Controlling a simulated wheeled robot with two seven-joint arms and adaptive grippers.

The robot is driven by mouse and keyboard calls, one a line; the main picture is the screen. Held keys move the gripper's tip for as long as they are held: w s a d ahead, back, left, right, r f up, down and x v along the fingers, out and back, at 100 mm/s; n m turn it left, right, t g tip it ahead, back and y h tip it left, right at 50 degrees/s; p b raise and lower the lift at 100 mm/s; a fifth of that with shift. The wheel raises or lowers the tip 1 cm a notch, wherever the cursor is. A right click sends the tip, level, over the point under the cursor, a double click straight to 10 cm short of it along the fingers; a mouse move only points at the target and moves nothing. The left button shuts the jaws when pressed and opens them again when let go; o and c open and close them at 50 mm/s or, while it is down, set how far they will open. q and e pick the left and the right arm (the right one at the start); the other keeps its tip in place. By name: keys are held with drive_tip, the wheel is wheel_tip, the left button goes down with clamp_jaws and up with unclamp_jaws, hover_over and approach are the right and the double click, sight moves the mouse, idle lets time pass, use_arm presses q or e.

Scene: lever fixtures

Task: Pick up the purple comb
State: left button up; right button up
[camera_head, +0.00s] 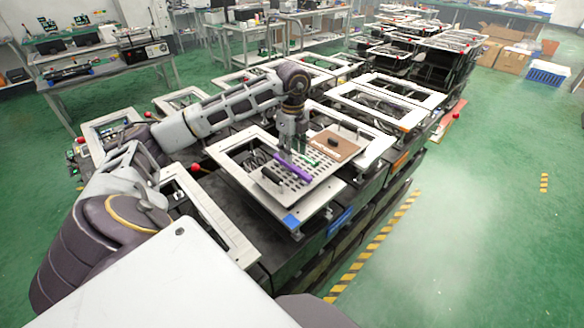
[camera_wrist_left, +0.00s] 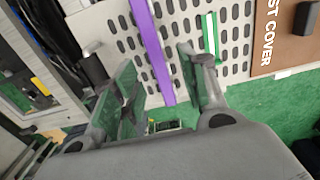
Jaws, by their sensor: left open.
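The purple comb (camera_head: 293,166) lies on the slotted light-grey plate of the fixture in front of me. In the left wrist view the comb (camera_wrist_left: 152,48) shows as a long purple strip running between the two fingers. My left gripper (camera_head: 290,148) points down just above the comb. Its fingers (camera_wrist_left: 160,90) are apart, one on each side of the comb, with nothing held. I cannot tell how far the fingertips are above the plate. My right gripper is not in view.
A green strip (camera_wrist_left: 210,36) lies beside the comb on the slotted plate (camera_wrist_left: 185,70). A brown cover (camera_head: 334,145) with a black handle sits to the right. A dark block (camera_head: 270,176) stands left of the comb. Raised metal frames surround the plate.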

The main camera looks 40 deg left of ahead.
use_arm(q)
drive_tip(key=shift+f, duration=0.1)
idle(0.3)
drive_tip(key=shift+s+f+p, duration=0.15)
drive_tip(key=shift+f+p, duration=0.05)
drive_tip(key=shift+f, duration=0.5)
drive_tip(key=shift+s+f+p, duration=0.1)
drive_tip(key=shift+f+p, duration=0.05)
drive_tip(key=shift+f, duration=1.7)
drive_tip(key=shift+f, duration=0.25)
drive_tip(key=c, duration=0.9)
drive_tip(key=shift+r, duration=0.2)
drive_tip(key=shift+c, duration=0.2)
wheel_tip(320, 180, up, 10)
drive_tip(key=shift+b, duration=0.3)
drive_tip(key=shift+r, duration=0.1)
